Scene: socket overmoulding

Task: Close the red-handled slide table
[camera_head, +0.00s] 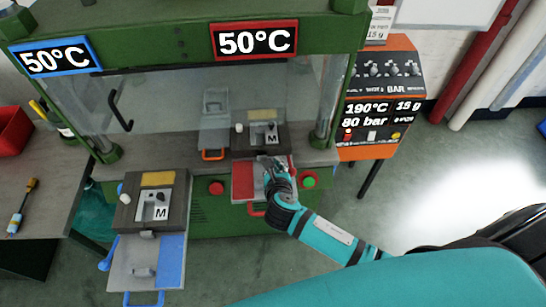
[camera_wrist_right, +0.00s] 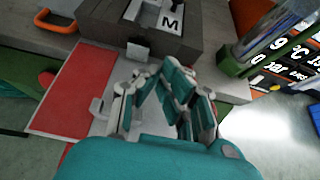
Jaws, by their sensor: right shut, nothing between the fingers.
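The red-handled slide table (camera_head: 243,182) juts from the front of the green press, with a red and grey top. Its red handle (camera_head: 257,212) shows at the front edge, partly beside my arm. In the right wrist view, the table's red surface (camera_wrist_right: 75,95) lies to the left of the fingers. A dark mould marked M (camera_head: 264,136) stands at the table's far end and also shows in the wrist view (camera_wrist_right: 165,22). My right gripper (camera_head: 266,161) is shut and empty over the slide table, close in front of the mould; I cannot tell whether it touches. My left gripper is out of view.
A blue-handled slide table (camera_head: 133,262) sticks out at the left, with another M mould (camera_head: 154,205) behind it. An orange-handled plate (camera_head: 214,132) lies on the press bed. Red (camera_head: 216,187) and green (camera_head: 309,181) buttons flank the red table. An orange control unit (camera_head: 380,95) stands right.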

